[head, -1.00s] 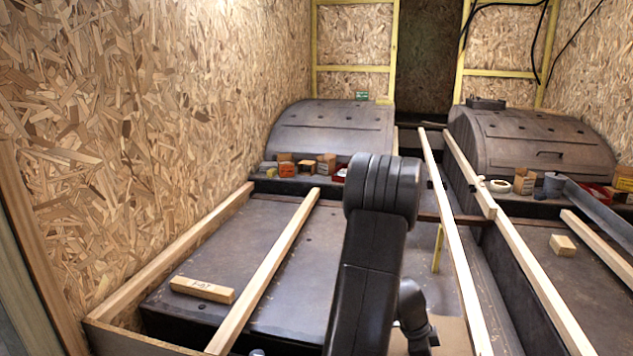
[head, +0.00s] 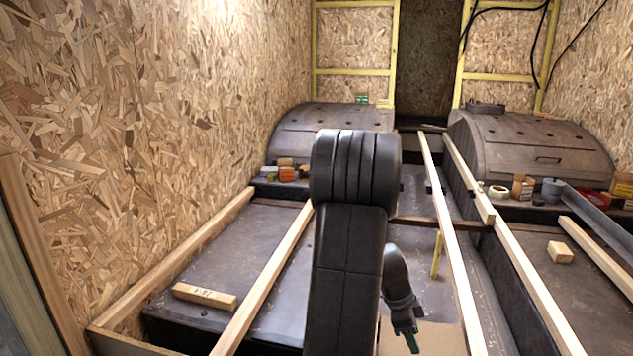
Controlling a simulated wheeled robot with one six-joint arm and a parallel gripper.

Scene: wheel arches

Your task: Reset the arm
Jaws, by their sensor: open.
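My black arm rises through the middle of the head view, with its thick ribbed joint high in front of the wheel arches. My gripper (head: 409,335) hangs below the arm's bend, right of the upper link, pointing down. It is small and dark, with a bit of green near its tip. It is open, and I see nothing held in it. It is over a light brown flat panel (head: 440,338) on the floor, apart from the timber beams. The arm hides part of the left wheel arch and the dark floor behind it.
Two dark wheel arches, left (head: 335,118) and right (head: 540,145), stand at the back with small boxes before them. Long timber beams (head: 450,230) run along both sides of the arm. A wood block (head: 204,295) lies at left, another (head: 560,252) at right. Chipboard walls enclose the space.

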